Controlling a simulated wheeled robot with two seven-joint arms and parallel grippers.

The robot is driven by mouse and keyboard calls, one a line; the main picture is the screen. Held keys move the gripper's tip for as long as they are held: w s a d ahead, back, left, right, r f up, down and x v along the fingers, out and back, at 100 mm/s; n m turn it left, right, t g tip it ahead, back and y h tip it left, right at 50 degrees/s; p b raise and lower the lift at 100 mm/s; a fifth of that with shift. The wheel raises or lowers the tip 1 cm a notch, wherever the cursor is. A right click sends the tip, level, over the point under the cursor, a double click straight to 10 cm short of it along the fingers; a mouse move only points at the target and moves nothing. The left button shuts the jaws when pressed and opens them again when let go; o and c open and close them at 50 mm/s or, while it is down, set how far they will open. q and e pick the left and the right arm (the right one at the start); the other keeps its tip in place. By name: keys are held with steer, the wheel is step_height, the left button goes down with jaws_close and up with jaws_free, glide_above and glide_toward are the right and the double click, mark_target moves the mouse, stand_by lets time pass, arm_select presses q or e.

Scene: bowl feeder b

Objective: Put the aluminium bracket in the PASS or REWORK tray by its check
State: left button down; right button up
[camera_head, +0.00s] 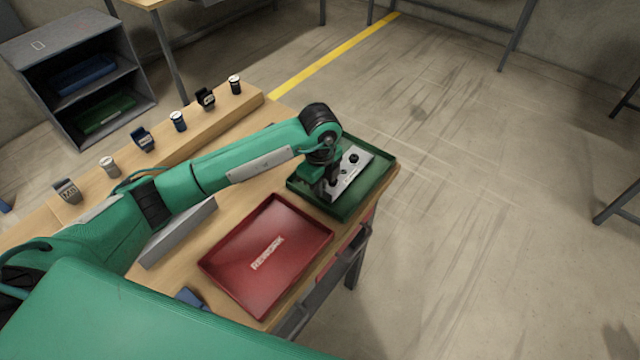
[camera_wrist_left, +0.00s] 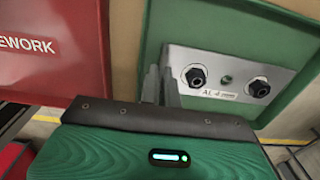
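The aluminium bracket (camera_head: 349,170) is a silver plate with two dark bolts, within the green tray (camera_head: 384,182). It also shows in the left wrist view (camera_wrist_left: 228,87), with a small label whose full text I cannot read. My left gripper (camera_head: 331,190) is at the bracket's near-left end. In the left wrist view its fingers (camera_wrist_left: 161,86) are close together around the bracket's left edge. Whether the bracket rests fully on the tray floor is hard to tell. The red REWORK tray (camera_head: 290,250) is empty. My right gripper is out of view.
A grey block (camera_head: 178,232) lies left of the red tray, partly behind my arm. A small blue item (camera_head: 192,298) is at the near edge. Several small parts stand on a wooden ledge (camera_head: 190,140). A grey shelf (camera_head: 75,75) stands at the far left. Open floor lies right.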

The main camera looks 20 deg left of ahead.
arm_select(q)
steer(key=shift+s+f, duration=0.15)
steer(key=shift+f, duration=0.15)
steer(key=c, duration=1.9)
jaws_free()
steer(key=shift+f, duration=0.15)
steer(key=shift+c, duration=0.2)
steer(key=shift+r, duration=0.35)
step_height(320, 180, up, 13)
steer(key=b, duration=0.2)
steer(key=shift+f, duration=0.15)
